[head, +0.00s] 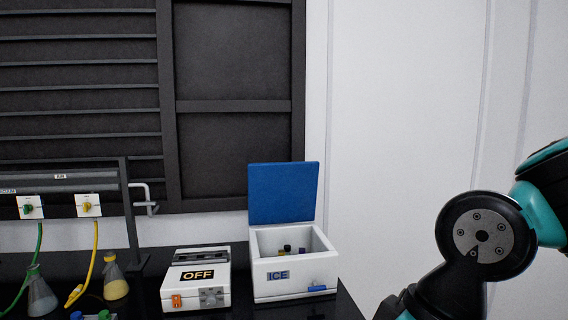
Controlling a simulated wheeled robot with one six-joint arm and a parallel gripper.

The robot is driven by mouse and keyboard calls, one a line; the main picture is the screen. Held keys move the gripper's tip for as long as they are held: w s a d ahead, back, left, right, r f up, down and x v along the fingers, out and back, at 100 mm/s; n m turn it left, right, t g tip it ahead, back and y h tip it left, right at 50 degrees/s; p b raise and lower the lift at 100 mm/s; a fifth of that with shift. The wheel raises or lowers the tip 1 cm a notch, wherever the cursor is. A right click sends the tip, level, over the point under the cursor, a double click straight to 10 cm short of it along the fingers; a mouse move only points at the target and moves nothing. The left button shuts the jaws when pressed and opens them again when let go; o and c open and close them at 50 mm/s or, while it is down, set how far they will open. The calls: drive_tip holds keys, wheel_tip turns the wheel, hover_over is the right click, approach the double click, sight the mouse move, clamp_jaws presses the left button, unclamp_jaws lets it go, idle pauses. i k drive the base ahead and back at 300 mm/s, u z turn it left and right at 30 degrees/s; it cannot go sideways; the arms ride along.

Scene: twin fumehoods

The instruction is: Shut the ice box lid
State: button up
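The ice box (290,276) is a white box with an "ICE" label on its front, standing near the right end of the black bench. Its blue lid (283,193) stands upright at the back, so the box is open. Several small dark-capped and yellow-capped vials show inside. A blue piece sits low on the front right of the box. My arm shows at the right of the head view, but my gripper is out of the frame.
A white case labelled "OFF" (197,279) stands close to the left of the ice box. Flasks (115,281) with green and yellow hoses stand farther left below valve panels (88,205). A white wall is behind at right.

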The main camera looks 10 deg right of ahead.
sight(279, 193)
drive_tip(key=z, duration=0.7)
drive_tip(key=i, duration=1.25)
drive_tip(key=u, duration=0.2)
